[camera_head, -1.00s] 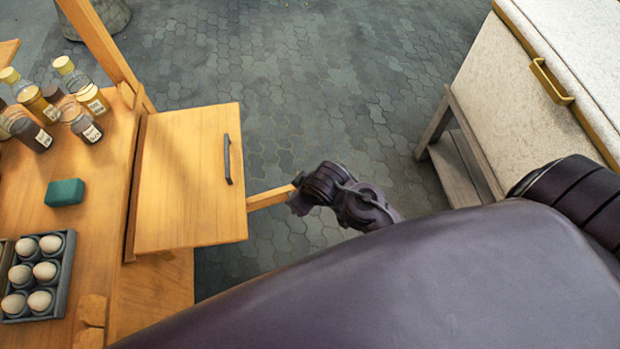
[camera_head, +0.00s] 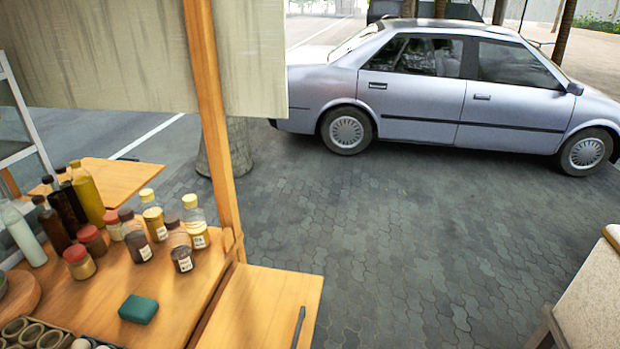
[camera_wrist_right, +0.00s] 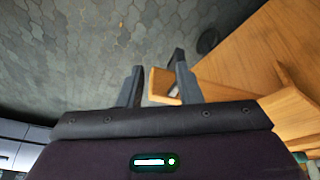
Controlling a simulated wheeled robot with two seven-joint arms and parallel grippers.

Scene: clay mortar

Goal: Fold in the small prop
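The small prop (camera_wrist_right: 164,86) is a short wooden bar. In the right wrist view its end shows between the two dark fingers of my right gripper (camera_wrist_right: 158,60), close to the right finger, with a gap to the left finger. The fingers stand apart; I cannot tell whether the right one touches the wood.
The wooden counter (camera_head: 185,285) holds several bottles and jars, a green block (camera_head: 138,309) and an egg tray. A wooden post (camera_head: 212,110) rises at its corner. The paved floor (camera_head: 410,250) is clear toward a parked silver car (camera_head: 440,95). A pale cabinet (camera_head: 590,295) stands at right.

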